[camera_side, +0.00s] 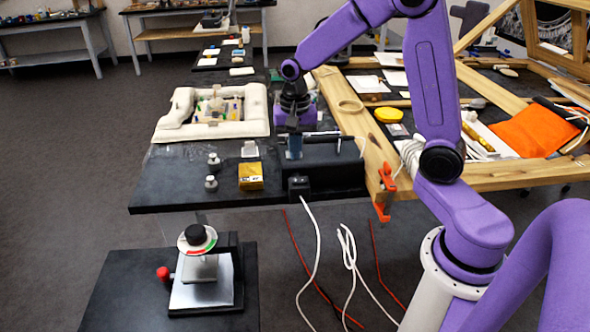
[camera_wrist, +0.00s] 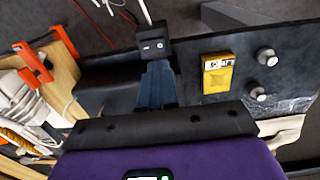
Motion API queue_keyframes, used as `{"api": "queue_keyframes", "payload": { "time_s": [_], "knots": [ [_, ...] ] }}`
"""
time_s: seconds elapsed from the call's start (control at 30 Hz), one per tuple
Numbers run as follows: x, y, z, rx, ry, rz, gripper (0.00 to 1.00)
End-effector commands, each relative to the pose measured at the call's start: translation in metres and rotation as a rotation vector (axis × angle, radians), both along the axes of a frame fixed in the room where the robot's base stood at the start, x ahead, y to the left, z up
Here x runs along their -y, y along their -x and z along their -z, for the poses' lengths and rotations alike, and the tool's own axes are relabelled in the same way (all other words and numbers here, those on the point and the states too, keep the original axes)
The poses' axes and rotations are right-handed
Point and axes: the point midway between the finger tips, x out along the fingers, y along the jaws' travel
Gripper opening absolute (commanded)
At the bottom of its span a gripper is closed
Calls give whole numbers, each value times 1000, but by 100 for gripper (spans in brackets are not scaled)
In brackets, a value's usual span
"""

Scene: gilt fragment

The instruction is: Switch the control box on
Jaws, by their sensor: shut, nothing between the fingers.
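The control box appears to be the small black box (camera_side: 299,186) at the front edge of the black table, with a white cable running down from it. In the wrist view the box (camera_wrist: 153,46) shows small pale marks on its face, and the cable leaves its far side. My gripper (camera_side: 294,155) is shut and empty, pointing down behind the box. In the wrist view the blue fingertips (camera_wrist: 159,66) lie just short of the box's near edge. I cannot tell whether they touch it. The switch position is too small to read.
A longer black block (camera_side: 335,172) stands right beside the box. A yellow box (camera_side: 251,177) and small metal weights (camera_side: 211,183) are to the left. An orange clamp (camera_side: 384,192) grips the wooden frame at the right. A pale padded tray (camera_side: 170,127) lies behind.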

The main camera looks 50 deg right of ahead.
Motion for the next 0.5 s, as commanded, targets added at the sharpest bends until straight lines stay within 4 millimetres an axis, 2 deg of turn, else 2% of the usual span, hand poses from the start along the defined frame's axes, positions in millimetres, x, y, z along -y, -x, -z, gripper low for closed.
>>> {"api": "queue_keyframes", "payload": {
  "time_s": [0.03, 0.2, 0.3, 0.5],
  "knots": [
    [0, 1, 11, -6, 1, -1, 0],
    [0, 1, 39, -5, 1, 0, 0],
    [0, 1, 51, -5, 1, 0, 0],
    [0, 0, 62, -1, 0, 0, 0]
  ]
}}
